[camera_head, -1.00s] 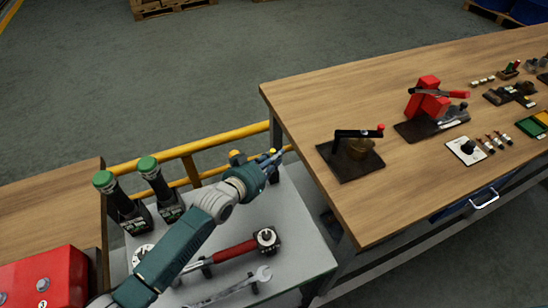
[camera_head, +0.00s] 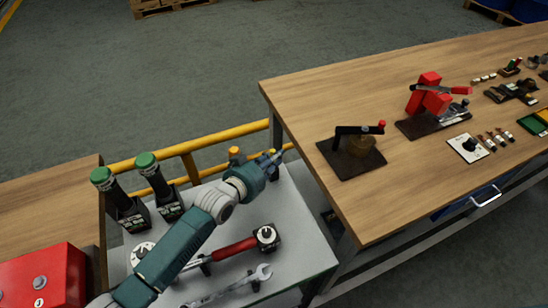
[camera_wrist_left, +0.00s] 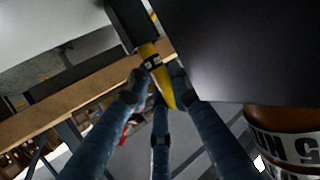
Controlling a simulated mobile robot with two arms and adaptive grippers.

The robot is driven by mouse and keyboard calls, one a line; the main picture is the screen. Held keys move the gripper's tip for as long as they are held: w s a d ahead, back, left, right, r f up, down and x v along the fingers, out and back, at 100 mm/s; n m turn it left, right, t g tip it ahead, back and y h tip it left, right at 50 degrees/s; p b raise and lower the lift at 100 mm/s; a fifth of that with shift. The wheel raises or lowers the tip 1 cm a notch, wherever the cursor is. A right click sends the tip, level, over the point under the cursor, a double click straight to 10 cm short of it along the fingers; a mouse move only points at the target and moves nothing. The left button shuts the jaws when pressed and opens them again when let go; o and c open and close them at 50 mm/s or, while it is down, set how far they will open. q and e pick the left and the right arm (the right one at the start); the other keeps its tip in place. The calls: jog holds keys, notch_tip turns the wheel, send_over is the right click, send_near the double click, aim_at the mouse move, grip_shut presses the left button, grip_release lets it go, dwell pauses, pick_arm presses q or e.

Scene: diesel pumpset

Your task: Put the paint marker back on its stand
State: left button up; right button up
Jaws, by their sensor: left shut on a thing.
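My left gripper (camera_head: 274,160) is over the far right corner of the grey side table. In the left wrist view its blue fingers (camera_wrist_left: 158,88) are shut on the paint marker (camera_wrist_left: 164,88), a slim yellow thing with a black-and-white band and a tapered end. Its other end is close to a dark block (camera_wrist_left: 128,22); I cannot tell whether they touch. The marker's stand cannot be made out for sure. In the head view the marker is mostly hidden by the gripper. My right gripper is not in view.
On the grey side table (camera_head: 300,235) are two green-capped dark holders (camera_head: 160,190), a red-handled tool (camera_head: 235,248) and a wrench (camera_head: 235,288). An orange-yellow top (camera_head: 235,153) shows beside my wrist. A labelled brown container (camera_wrist_left: 285,140) is close by in the wrist view. A wooden workbench (camera_head: 330,95) stands right.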

pick_arm(q)
jog(key=shift+f, duration=0.3)
jog(key=o, duration=1)
jog(key=shift+o, duration=0.2)
notch_tip(320, 180, up, 10)
jog(key=shift+r, duration=0.1)
